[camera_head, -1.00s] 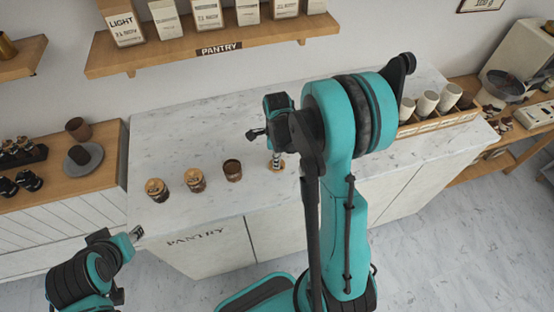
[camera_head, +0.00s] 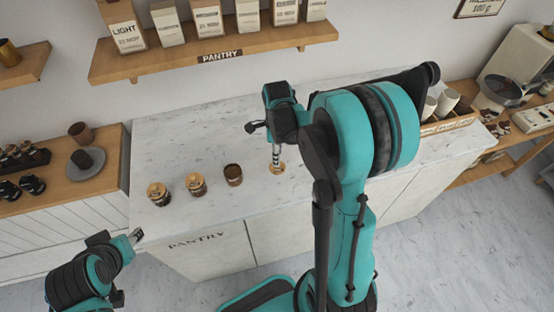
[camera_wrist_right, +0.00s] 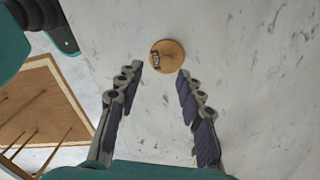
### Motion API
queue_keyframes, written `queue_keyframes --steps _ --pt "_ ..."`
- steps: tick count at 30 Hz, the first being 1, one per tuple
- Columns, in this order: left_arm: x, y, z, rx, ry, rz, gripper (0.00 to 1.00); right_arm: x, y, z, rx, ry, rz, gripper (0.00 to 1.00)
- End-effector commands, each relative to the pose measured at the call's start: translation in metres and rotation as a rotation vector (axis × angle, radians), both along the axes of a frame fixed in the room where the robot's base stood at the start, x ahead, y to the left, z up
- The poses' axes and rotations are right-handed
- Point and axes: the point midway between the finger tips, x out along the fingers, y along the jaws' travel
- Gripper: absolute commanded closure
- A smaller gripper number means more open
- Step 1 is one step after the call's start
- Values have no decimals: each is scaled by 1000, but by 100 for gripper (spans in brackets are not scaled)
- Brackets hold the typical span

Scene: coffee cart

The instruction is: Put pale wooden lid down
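The pale wooden lid (camera_wrist_right: 168,57) lies flat on the marble counter (camera_wrist_right: 245,70), a round disc with a small dark label. It also shows in the head view (camera_head: 278,168), just below my right gripper (camera_head: 276,158). In the right wrist view my right gripper (camera_wrist_right: 158,75) has its fingers spread wide, with the lid between and beyond the tips, touching neither finger. My left gripper (camera_head: 136,237) is at the lower left, in front of the counter and away from the lid; its fingers are too small to judge.
Several dark jars stand left of the lid, the nearest an open-looking jar (camera_head: 233,174). Two others, such as the left jar (camera_head: 158,194), have pale tops. A wooden shelf (camera_head: 230,55) with bags hangs behind. A wooden crate of cups (camera_head: 447,124) is at right.

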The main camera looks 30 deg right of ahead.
Motion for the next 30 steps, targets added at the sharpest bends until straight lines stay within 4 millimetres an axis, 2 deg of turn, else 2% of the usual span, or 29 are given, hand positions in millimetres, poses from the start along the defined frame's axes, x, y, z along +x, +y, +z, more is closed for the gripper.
queue_keyframes --steps 1,6,11,14,17,20,24,30 --pt "0 0 6 0 0 0 60 0 0 15 0 0 0 63" --pt "0 0 13 0 0 0 60 1 -1 46 0 0 0 63" --pt "0 0 15 0 0 0 60 0 0 61 -1 -1 5 63" --pt "0 0 15 0 0 0 60 -3 5 70 -5 -22 77 63" --pt "0 0 15 0 0 0 60 -13 18 86 -24 -79 277 63" --pt "0 0 15 0 0 0 60 -30 37 105 -73 -163 592 63" --pt "0 0 15 0 0 0 60 -58 64 126 -198 -277 1097 63" --pt "0 0 15 0 0 0 60 -93 92 137 -447 -366 1726 63"
